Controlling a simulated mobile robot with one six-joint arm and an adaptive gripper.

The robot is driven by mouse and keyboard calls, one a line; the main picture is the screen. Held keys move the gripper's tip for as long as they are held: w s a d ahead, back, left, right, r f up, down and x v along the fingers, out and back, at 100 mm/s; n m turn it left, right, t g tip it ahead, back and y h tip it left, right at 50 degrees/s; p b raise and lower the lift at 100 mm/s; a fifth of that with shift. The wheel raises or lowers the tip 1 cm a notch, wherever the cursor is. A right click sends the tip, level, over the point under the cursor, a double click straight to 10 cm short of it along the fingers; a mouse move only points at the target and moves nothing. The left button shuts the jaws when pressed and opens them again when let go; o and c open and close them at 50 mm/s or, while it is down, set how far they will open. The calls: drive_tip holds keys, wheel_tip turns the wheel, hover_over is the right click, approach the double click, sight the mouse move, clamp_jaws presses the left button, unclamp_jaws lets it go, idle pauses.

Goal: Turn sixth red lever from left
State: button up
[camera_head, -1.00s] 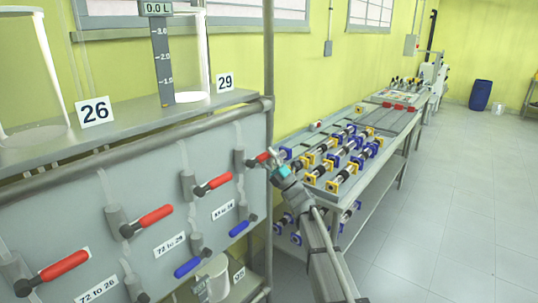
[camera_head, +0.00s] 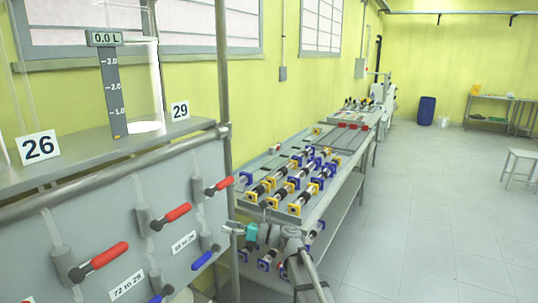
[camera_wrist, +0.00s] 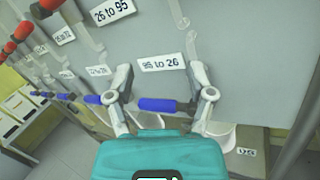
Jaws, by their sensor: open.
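More red levers (camera_wrist: 22,30) show at the upper left of the wrist view. I cannot tell which is sixth from the left. My gripper (camera_wrist: 160,70) is open, its fingers spread in front of the panel. A blue lever (camera_wrist: 157,104) under the label "95 to 26" (camera_wrist: 161,64) appears between the fingers; I cannot tell whether they touch it. In the head view, my gripper (camera_head: 232,229) is beyond the panel's right end, lower than the far red lever.
Blue levers (camera_head: 205,258) sit below the red ones. A vertical metal post (camera_head: 223,70) stands at the panel's right end. Behind is a bench (camera_head: 345,185) with several blue and yellow fittings. The floor (camera_head: 430,220) to the right is clear, with a stool (camera_head: 522,156) at the edge.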

drive_tip(key=s+d+f+n+g+h, duration=0.1)
drive_tip(key=s+d+f+n+h, duration=0.7)
drive_tip(key=d+f+n, duration=0.25)
drive_tip(key=s+d+f+n+g+h, duration=0.1)
drive_tip(key=s+d+f+n+h, duration=0.7)
drive_tip(key=d+f+n, duration=0.25)
drive_tip(key=s+d+n+h, duration=0.2)
drive_tip(key=s+d+h, duration=0.1)
drive_tip(key=d, duration=0.4)
wheel_tip(320, 180, up, 15)
drive_tip(key=p, duration=1.5)
drive_tip(key=shift+w+d+g+h, duration=0.2)
drive_tip(key=shift+g+h, duration=0.1)
drive_tip(key=shift+g, duration=0.1)
drive_tip(key=shift+f, duration=0.15)
drive_tip(key=shift+c, duration=0.8)
